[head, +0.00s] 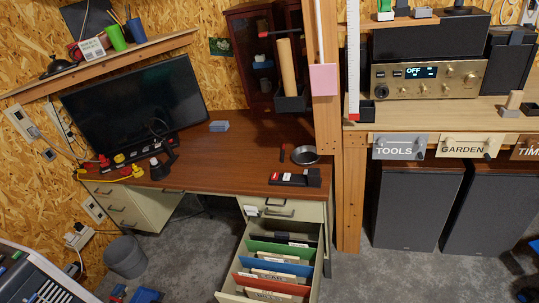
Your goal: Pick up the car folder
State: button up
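An open drawer (227,297) of the desk's right-hand cabinet holds a row of hanging folders. A green folder (262,247) is towards the back, a blue folder (254,264) is in the middle and a red folder (246,281) is nearest. Pale labels stand among them; a small one that seems to read CAR (273,276) is just in front of the blue folder's edge. I cannot tell for sure which folder it belongs to. The folders' lower parts are hidden in the drawer. My gripper is not in view.
The brown desk (220,145) carries a monitor (135,107), a round metal dish (304,154) and a black-and-red item (295,178). A wooden post (326,130) rises right of the drawer. Speakers (412,207) stand further right.

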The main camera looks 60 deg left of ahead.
aim_at(261, 274)
jog(key=u, duration=0.45)
jog(key=k, duration=1.1)
jog(key=u, duration=0.65)
jog(key=i, duration=0.65)
jog(key=u, duration=0.1)
